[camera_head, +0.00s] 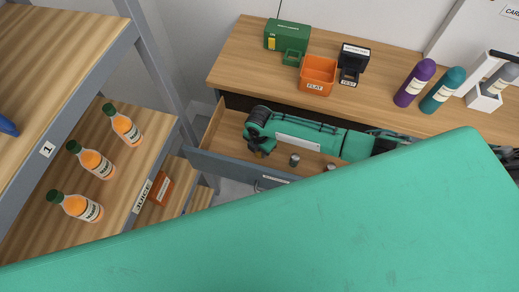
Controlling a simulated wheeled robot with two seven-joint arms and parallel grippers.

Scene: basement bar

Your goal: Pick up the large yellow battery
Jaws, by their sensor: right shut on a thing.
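My right gripper (257,147) is dark grey, at the left end of my teal arm, and reaches down into the open drawer (226,135). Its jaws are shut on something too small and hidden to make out. I cannot make out a yellow battery anywhere in view. A small dark cylinder with a lighter top (294,160), perhaps a battery, stands in the drawer to the right of the gripper, apart from it. The top of another small cylinder (331,167) shows further right. My left gripper is not in view.
A broad teal part of mine covers the lower right. On the cabinet top (230,75) stand a green box (287,35), an orange bin (318,75), a black bin (353,63) and purple (415,83) and teal bottles (442,90). Juice bottles (95,162) stand on the left shelf.

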